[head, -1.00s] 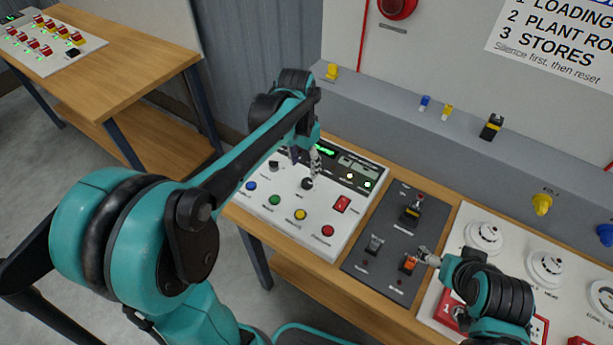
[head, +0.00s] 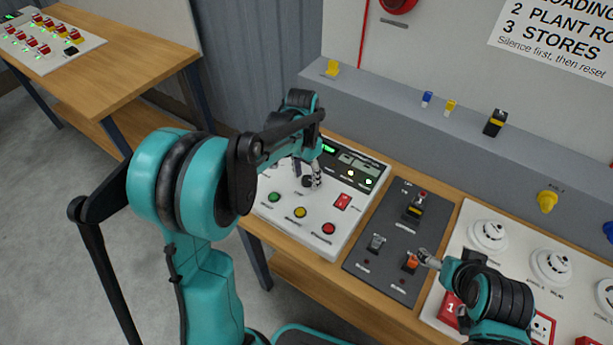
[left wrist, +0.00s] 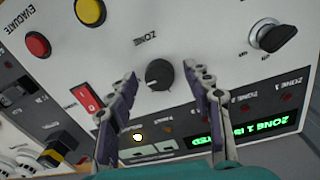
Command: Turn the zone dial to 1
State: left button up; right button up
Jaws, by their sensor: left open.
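The zone dial (left wrist: 159,74) is a black round knob with a small white mark, on the white panel (left wrist: 190,20). The wrist view shows the panel upside down, and the mark lies toward the knob's lower left. In the head view the dial (head: 307,181) is partly covered by my left gripper (head: 309,172). In the left wrist view that gripper (left wrist: 163,75) is open, one finger on each side of the dial with gaps showing. A lit green display (left wrist: 247,128) includes "ZONE 1". My right gripper (head: 431,258) is beside an orange switch (head: 411,261); its jaws are too small to judge.
A red rocker switch (left wrist: 86,97) sits close to one left finger. A second black knob (left wrist: 272,36) and yellow (left wrist: 90,11) and red (left wrist: 37,44) buttons are on the same panel. A dark switch plate (head: 381,246) adjoins it. A grey ledge (head: 390,120) runs behind.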

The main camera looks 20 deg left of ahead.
pick_arm(q)
jog(key=c, duration=1.2)
jog(key=shift+o, duration=0.2)
jog(key=shift+n, duration=0.3)
jog(key=n, duration=0.3)
jog(key=shift+n+p, duration=0.3)
jog(key=shift+p, duration=0.1)
jog(key=n, duration=0.4)
jog(key=shift+s+n+p, duration=0.1)
jog(key=shift+n+p, duration=0.2)
jog(key=n, duration=0.4)
jog(key=shift+n+t, duration=0.3)
jog(key=shift+d+n+p, duration=0.1)
jog(key=shift+n+p, duration=0.25)
jog(key=shift+n, duration=1.85)
